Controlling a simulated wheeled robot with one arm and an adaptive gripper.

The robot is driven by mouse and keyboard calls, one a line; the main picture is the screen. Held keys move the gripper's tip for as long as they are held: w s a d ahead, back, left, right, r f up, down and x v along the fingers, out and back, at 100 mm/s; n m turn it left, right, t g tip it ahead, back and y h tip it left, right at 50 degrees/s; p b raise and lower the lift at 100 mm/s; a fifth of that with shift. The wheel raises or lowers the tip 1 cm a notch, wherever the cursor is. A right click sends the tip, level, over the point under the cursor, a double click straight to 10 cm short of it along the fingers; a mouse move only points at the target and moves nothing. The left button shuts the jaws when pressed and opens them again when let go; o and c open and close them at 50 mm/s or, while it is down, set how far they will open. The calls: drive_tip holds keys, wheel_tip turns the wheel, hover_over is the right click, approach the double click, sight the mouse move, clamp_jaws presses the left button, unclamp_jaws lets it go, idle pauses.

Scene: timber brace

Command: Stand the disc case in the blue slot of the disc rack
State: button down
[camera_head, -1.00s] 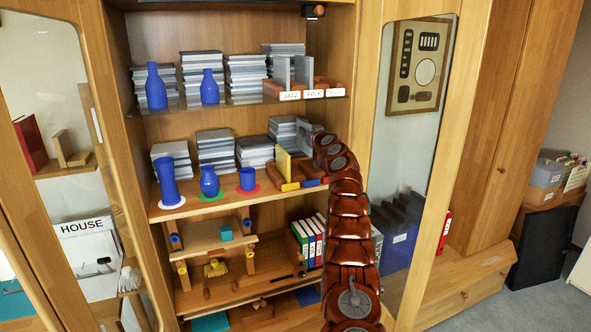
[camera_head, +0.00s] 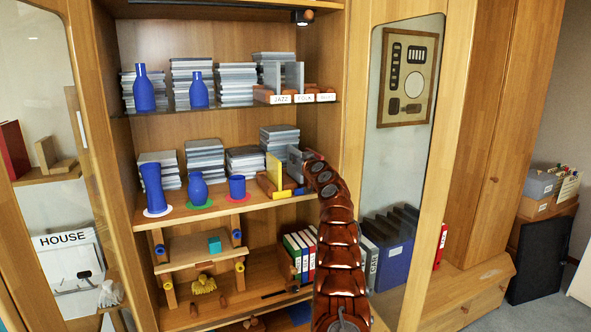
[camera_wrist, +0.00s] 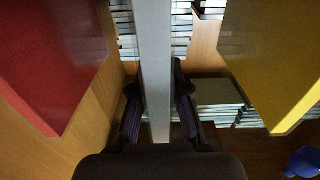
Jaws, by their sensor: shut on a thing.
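The disc case (camera_wrist: 154,60) is a thin grey slab, seen edge-on in the wrist view. My gripper (camera_wrist: 158,108) is shut on it, one dark finger on each side. The case stands between a red panel (camera_wrist: 45,60) and a yellow panel (camera_wrist: 275,65), apart from both. In the head view the grey case (camera_head: 295,161) is upright over the disc rack (camera_head: 263,184) on the middle shelf, right of the yellow panel (camera_head: 273,170). The blue marking (camera_head: 302,190) shows on the rack's front. My arm hides the rack's right part; whether the case touches the rack's base cannot be told.
Disc stacks (camera_head: 205,158) stand behind and left of the rack. Blue vases (camera_head: 152,186) stand on coloured mats farther left. A glass shelf with a labelled rack (camera_head: 300,98) is above. The cabinet's glass door (camera_head: 400,150) stands to the right.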

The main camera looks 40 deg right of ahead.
drive_tip(key=shift+w+f+b, duration=0.15)
drive_tip(key=shift+f+b, duration=0.35)
drive_tip(key=shift+f, duration=0.45)
drive_tip(key=shift+f+b, duration=0.3)
drive_tip(key=c, duration=1.1)
unclamp_jaws()
drive_tip(key=shift+r, duration=0.1)
drive_tip(key=shift+c, duration=0.2)
drive_tip(key=shift+a, duration=0.1)
drive_tip(key=shift+r, duration=0.1)
